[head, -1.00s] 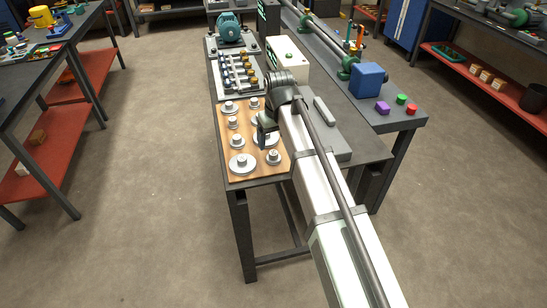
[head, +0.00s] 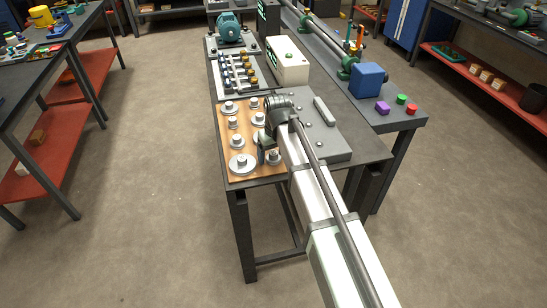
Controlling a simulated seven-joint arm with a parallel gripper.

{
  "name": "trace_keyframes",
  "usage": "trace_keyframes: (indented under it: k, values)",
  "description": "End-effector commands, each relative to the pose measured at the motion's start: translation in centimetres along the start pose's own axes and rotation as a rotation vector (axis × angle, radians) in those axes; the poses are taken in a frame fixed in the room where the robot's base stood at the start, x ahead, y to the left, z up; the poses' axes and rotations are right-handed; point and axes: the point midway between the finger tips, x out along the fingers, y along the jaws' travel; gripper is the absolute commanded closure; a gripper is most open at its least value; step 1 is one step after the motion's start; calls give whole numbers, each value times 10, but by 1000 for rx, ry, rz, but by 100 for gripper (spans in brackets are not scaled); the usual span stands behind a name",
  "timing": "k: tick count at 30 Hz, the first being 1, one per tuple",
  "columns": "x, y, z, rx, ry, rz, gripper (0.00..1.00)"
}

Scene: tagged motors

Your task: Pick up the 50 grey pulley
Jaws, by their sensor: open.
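Several grey pulleys stand on a wooden board (head: 223,147) on the dark workbench, in two columns. Any size marks are too small to read, so I cannot tell which is the 50. The left column includes a large pulley at the front (head: 241,164), a smaller one behind it (head: 237,141), and more further back (head: 233,123). The right column includes a pulley near the back (head: 257,119) and a front one (head: 274,158), partly hidden by my gripper. My gripper (head: 264,150) is open, low over the front right of the board, between the two front pulleys in the picture.
A grey plate with a handle (head: 325,110) lies right of the board. Behind stand a rack of brass-coloured fittings (head: 238,74), a pale box (head: 288,60) and a green motor (head: 229,28). A blue block (head: 367,80) sits on the bench to the right.

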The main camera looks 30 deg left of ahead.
Motion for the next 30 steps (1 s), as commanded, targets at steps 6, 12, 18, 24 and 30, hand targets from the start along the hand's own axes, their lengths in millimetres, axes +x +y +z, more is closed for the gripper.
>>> trace_keyframes:
  k: [6,12,18,24,30]
  values:
    - [0,0,0,0,0,0,23]
    - [0,0,0,0,0,0,43]
    - [0,0,0,0,0,0,62]
    - [0,0,0,0,0,0,81]
    - [-1,0,0,0,0,0,81]
